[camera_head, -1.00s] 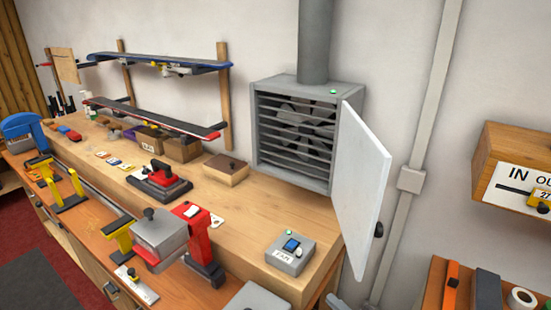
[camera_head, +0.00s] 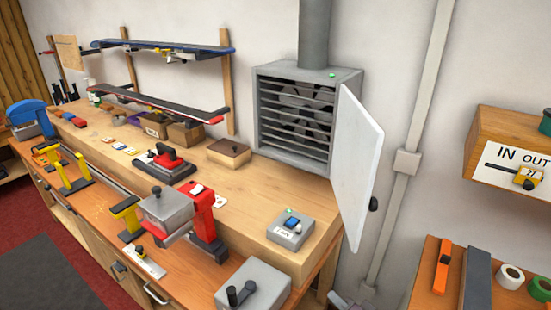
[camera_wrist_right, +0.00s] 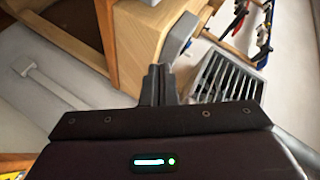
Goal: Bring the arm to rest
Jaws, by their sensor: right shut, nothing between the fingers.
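My right gripper (camera_head: 350,302) shows only as a small grey piece at the bottom edge of the head view, below the white cabinet door and beyond the bench's right end. In the right wrist view its two dark fingers (camera_wrist_right: 158,82) are together with nothing between them. They stand apart from the bench (camera_wrist_right: 150,42) and the grey louvred fan unit (camera_wrist_right: 222,78) seen behind them. The rest of the right arm is hidden from the head view. My left gripper is in neither view.
The fan unit (camera_head: 300,118) has its white door (camera_head: 358,165) standing open near the arm. The FAN control box (camera_head: 290,230) sits at the bench's right end. A wooden IN/OUT box (camera_head: 515,135) and a shelf with tape rolls (camera_head: 511,277) are at right.

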